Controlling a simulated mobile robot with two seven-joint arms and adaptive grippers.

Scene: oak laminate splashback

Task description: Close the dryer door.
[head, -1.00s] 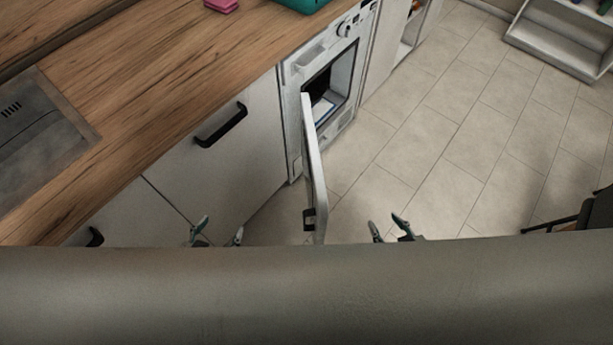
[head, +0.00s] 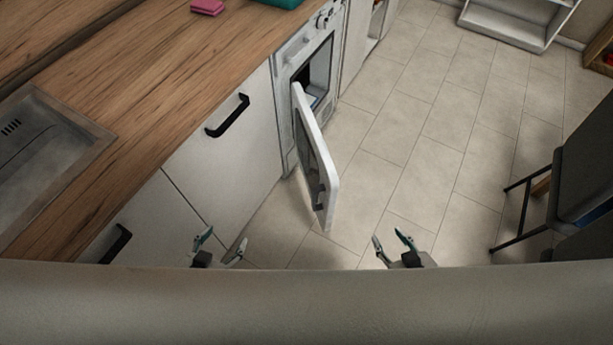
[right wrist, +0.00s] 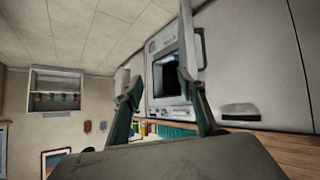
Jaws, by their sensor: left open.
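The dryer (head: 287,112) is built in under the wooden counter, and its dark opening shows. Its white door (head: 318,160) stands open, swung out over the floor, with a dark handle (head: 320,194) near its free edge. My left gripper (head: 220,243) is open and empty, to the left of the door and apart from it. My right gripper (head: 391,243) is open and empty, to the right of the door and apart from it. In the right wrist view the dryer front (right wrist: 172,75) with its opening shows beyond the open fingers (right wrist: 158,97).
A sink (head: 45,165) is set in the counter (head: 150,95) at left. White cabinets with black handles (head: 228,115) adjoin the dryer. A dark chair (head: 580,180) stands at right, and a white shelf (head: 515,22) at the back. The tiled floor right of the door is clear.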

